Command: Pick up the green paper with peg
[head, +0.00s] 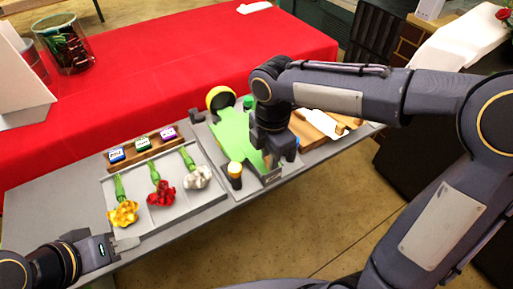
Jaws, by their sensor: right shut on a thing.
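The green paper (232,127) lies on a grey tray at the middle of the table, its right part covered by my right gripper. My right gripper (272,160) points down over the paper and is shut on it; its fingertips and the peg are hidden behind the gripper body. My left gripper (124,243) is low at the left, near the table's front edge and in front of the flower tray, apart from the paper. Its fingers are too small to tell open from shut.
A grey tray (214,196) holds yellow, red and white flowers. A wooden rack (128,153) with labelled blocks stands behind it. A yellow-topped dark cylinder (235,175) stands by the paper. A yellow-rimmed roll (219,98) is behind. A wooden board (306,132) lies right.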

